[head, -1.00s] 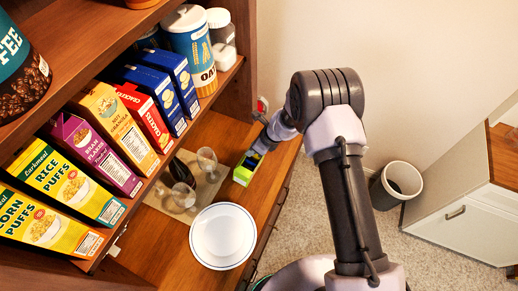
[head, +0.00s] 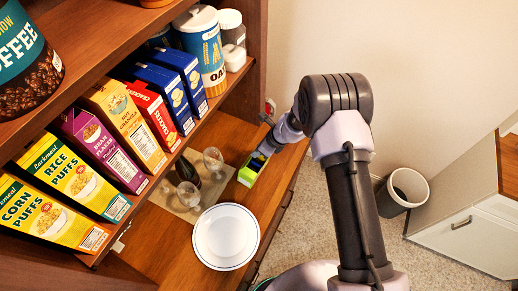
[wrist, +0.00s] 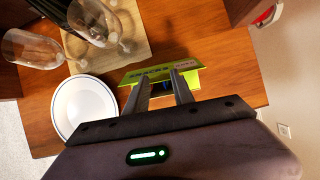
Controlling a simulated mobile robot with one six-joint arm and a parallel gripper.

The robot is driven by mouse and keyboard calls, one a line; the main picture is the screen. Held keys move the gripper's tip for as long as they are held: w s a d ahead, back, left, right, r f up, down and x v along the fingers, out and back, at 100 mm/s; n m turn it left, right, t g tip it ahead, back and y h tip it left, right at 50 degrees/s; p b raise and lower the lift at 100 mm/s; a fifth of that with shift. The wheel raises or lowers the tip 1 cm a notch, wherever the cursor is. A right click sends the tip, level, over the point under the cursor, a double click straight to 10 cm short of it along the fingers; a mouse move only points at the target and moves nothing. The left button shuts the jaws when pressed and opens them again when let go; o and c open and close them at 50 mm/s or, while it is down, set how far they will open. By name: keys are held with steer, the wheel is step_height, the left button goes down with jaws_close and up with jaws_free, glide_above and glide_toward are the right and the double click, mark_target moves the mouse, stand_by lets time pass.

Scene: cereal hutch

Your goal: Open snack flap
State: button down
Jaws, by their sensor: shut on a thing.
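The lime-green snack box (head: 249,170) stands on the wooden counter at the right end of the hutch. In the wrist view, a green panel of the snack box (wrist: 160,72) with dark lettering shows just beyond the fingertips. My gripper (head: 262,155) is at the box in the head view. In the wrist view, my gripper's (wrist: 162,88) two fingers reach the box with a narrow gap between them, shut on part of it. Something dark blue shows between the fingers. The exact part gripped is hidden, and I cannot tell how far the flap stands open.
A white plate (head: 226,237), wine glasses (head: 213,160) and a dark bottle (head: 187,171) stand left of the box, the glasses and bottle on a mat (head: 181,205). Cereal boxes (head: 78,184) line the shelf above. A bin (head: 402,191) stands on the floor.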

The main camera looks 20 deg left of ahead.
steer(key=c, duration=1)
jaws_free()
steer(key=shift+c, duration=0.2)
steer(key=p+v, duration=0.1)
steer(key=v, duration=1.6)
steer(key=shift+r+p, duration=0.2)
steer(key=shift+p, duration=0.2)
steer(key=shift+d, duration=0.15)
